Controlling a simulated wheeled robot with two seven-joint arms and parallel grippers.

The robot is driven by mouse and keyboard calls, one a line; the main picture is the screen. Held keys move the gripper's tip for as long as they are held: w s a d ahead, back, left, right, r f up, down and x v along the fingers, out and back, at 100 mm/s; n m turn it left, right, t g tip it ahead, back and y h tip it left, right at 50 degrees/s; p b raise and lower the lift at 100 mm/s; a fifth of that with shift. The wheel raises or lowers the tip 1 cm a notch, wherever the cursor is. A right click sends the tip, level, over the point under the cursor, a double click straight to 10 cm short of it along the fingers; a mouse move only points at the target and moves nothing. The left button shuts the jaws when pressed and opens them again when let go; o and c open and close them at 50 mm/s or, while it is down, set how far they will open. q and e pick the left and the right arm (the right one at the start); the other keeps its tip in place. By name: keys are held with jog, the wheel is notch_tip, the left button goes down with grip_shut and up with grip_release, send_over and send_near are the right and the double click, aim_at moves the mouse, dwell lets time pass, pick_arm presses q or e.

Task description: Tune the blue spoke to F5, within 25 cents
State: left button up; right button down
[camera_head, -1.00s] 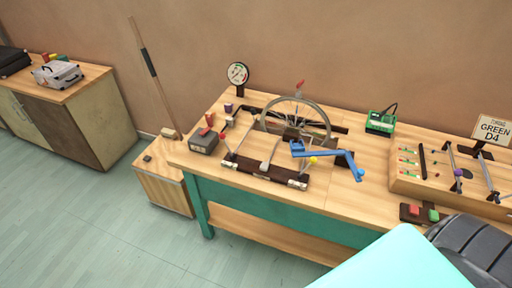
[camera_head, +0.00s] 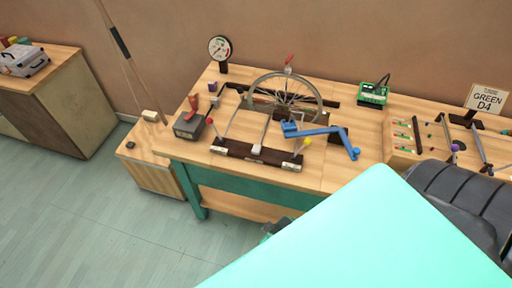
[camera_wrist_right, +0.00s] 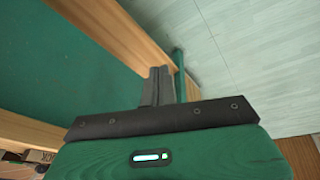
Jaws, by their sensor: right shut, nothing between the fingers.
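A spoked wheel (camera_head: 318,101) stands upright in a dark stand on the wooden workbench (camera_head: 345,172). A red piece shows at its top. The spokes are thin, and I cannot make out a blue one. A blue crank-shaped arm (camera_head: 325,131) lies at the wheel's front right. A round dial gauge (camera_head: 220,48) stands behind left of the wheel. My right gripper (camera_wrist_right: 158,88) is shut and empty in the right wrist view, beside the bench's green side and above the floor. In the head view, my teal arm part covers the lower right. My left gripper is not in view.
A green device (camera_head: 373,94) sits at the bench's back. A sign reading GREEN D4 (camera_head: 487,99) stands at the right, behind a wooden board with rods (camera_head: 400,155). A grey box (camera_head: 188,127) stands left of the wheel. Floor is clear at the left.

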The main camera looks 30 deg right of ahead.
jog(key=w+d+r+n+t+h, duration=0.25)
jog(key=w+r, duration=0.25)
jog(key=r, duration=0.3)
jog(key=w+d+r+n+t+h, duration=0.1)
jog(key=w+d+r+n+t, duration=0.2)
jog(key=r, duration=0.6)
jog(key=w+d+r+n+t+h, duration=0.1)
jog(key=w+d+r+t, duration=0.25)
jog(key=w+r, duration=0.35)
jog(key=w+a+r+n+t+y, duration=0.35)
jog(key=r+n+y, duration=0.25)
jog(key=n, duration=0.7)
jog(key=w+a+r+n+t+y, duration=0.2)
jog(key=w+a+r+n+y, duration=0.35)
jog(key=n, duration=0.75)
jog(key=w+d+f+n+g+h, duration=0.2)
jog(key=d+f+n+g+h, duration=0.1)
jog(key=d+f+n+g, duration=0.6)
jog(key=d+f+n, duration=0.3)
jog(key=d+n, duration=0.1)
jog(key=n, duration=0.1)
jog(key=shift+p, duration=0.3)
